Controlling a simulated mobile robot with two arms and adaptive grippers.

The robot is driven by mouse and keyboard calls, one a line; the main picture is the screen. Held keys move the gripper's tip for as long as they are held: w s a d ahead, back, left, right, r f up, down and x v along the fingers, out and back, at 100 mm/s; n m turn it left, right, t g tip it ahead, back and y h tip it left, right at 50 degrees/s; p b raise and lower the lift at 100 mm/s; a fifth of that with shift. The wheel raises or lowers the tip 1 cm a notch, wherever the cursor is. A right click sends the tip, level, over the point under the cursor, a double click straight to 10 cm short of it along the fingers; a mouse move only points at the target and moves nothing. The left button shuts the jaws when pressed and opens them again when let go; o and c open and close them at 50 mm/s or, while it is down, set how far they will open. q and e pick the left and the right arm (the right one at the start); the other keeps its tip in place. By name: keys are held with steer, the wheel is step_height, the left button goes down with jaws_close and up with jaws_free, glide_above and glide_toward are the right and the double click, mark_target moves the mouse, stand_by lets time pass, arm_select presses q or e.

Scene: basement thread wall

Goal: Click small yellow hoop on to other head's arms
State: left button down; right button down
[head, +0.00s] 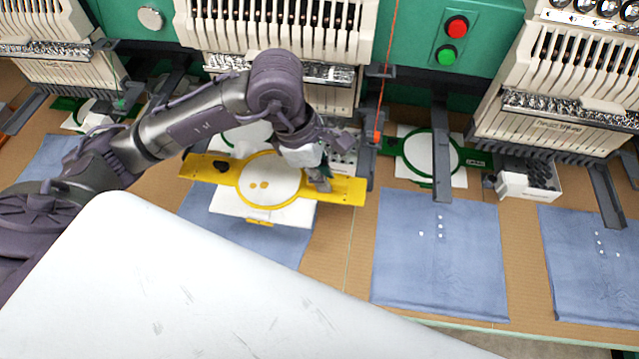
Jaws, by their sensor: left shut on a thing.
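The small yellow hoop (240,183) has a round ring around white fabric with two small yellow spots. Flat yellow arms reach out to its left and right. It is held above a blue cloth, in front of the middle embroidery head (278,28). My left gripper (320,180) is shut on the hoop's right side, close to the ring. Dark machine arms (364,150) stand at the hoop's right end. I cannot tell whether the hoop touches them. My right gripper is not in view.
A green hoop (425,153) with white fabric sits at the head to the right. Blue cloths (440,255) lie on the brown table. A green panel has a red button (457,27) and a green button (446,55). A white bin (530,185) stands at right.

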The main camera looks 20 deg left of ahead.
arm_select(q)
steer(key=w, duration=0.2)
steer(key=w+f, duration=0.1)
steer(key=shift+w+a+b, duration=0.1)
steer(key=shift+a+b, duration=0.25)
steer(key=shift+b, duration=0.05)
steer(key=shift+b, duration=0.4)
stand_by(0.4)
steer(key=c, duration=1.1)
jaws_free()
steer(key=v, duration=1.2)
